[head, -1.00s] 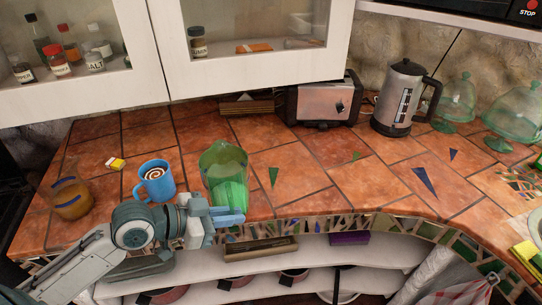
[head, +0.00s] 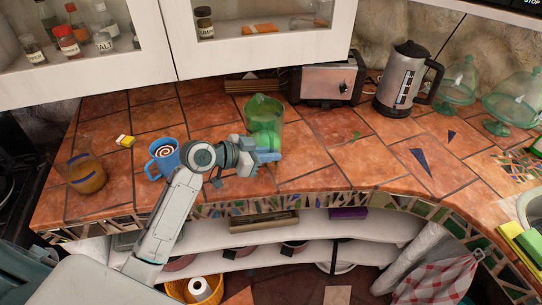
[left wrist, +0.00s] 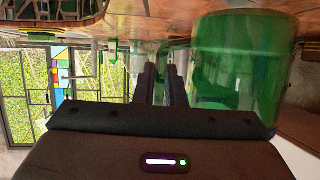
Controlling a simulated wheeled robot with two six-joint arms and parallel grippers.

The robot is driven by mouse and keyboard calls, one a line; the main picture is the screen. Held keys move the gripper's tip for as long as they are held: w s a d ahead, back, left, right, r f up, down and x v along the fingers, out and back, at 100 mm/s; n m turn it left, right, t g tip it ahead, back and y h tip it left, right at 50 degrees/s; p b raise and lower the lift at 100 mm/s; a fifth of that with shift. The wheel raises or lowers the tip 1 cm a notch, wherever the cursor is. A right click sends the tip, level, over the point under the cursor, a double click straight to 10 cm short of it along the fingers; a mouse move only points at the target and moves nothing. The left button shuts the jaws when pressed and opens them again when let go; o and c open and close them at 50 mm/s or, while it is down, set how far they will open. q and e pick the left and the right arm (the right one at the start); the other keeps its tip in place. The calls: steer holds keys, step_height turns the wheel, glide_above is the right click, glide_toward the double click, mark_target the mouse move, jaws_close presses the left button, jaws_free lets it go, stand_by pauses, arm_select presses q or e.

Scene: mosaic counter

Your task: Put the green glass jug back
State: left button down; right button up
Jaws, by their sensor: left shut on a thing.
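In the left wrist view the shut fingers (left wrist: 161,84) are close beside the large green jug body (left wrist: 238,70). They seem to hold its handle, but the grip itself is partly hidden. I cannot tell whether the jug's base touches the counter. My right gripper is not in view.
A blue mug (head: 163,157) and a brown glass jar (head: 86,174) stand to the left. The toaster (head: 326,83) and a steel kettle (head: 402,80) stand behind and to the right. Green glass domes (head: 457,80) are farther right. The counter's middle right is mostly clear.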

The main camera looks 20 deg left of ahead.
arm_select(q)
steer(key=shift+w+d, duration=0.1)
steer(key=shift+w, duration=0.35)
steer(key=shift+f, duration=0.25)
step_height(320, 180, down, 2)
steer(key=shift+p, duration=0.8)
steer(key=shift+s+f, duration=0.1)
steer(key=shift+f, duration=0.55)
steer(key=c, duration=1.5)
jaws_free()
